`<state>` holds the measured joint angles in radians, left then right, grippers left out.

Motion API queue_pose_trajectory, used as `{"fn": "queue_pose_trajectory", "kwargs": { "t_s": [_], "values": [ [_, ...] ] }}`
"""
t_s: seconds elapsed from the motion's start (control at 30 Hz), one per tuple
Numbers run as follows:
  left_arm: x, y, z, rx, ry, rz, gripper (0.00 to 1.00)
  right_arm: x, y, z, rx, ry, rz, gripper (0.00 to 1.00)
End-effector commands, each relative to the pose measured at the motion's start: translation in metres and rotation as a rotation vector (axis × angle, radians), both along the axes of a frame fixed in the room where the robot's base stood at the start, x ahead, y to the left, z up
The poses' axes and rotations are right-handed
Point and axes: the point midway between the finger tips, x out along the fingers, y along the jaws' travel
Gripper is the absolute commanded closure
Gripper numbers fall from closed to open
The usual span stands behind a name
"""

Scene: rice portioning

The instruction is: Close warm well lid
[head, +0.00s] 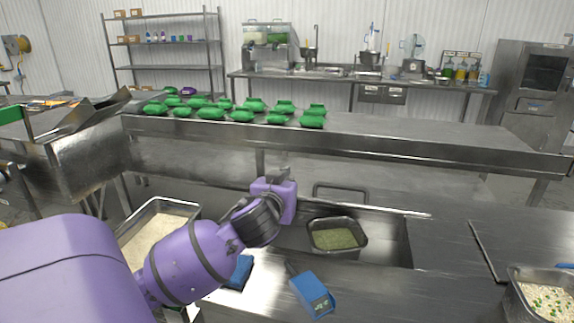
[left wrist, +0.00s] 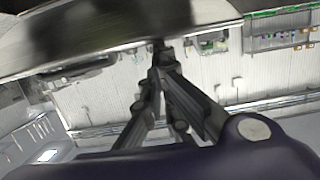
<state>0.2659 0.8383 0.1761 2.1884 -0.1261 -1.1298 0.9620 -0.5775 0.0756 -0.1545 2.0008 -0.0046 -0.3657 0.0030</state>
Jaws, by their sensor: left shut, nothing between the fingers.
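The warm well (head: 395,245) is an open rectangular recess in the steel counter. A metal pan (head: 363,245) of green food sits in it. A bar handle (head: 342,187) shows behind the well, apparently on its lid; I cannot make out the lid's full outline or tilt. My left gripper (head: 278,173) is at the well's back left, left of the handle and apart from it in the picture. It is shut and empty. In the left wrist view its fingers (left wrist: 158,62) meet below a blurred shiny metal surface. My right gripper is out of view.
A pan of rice (head: 190,207) stands at left, partly behind my arm. A blue handheld device (head: 314,292) lies on the front counter. Another food pan (head: 515,290) is at right. Several green bags (head: 212,114) lie on the long steel table (head: 400,135) behind.

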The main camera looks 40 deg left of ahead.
Motion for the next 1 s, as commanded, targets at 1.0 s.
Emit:
{"fn": "queue_pose_trajectory", "kwargs": {
  "t_s": [1.0],
  "values": [
    [-0.052,-0.028,-0.121,0.026,-0.045,0.001,1.00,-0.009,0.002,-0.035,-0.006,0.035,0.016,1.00]
  ]
}}
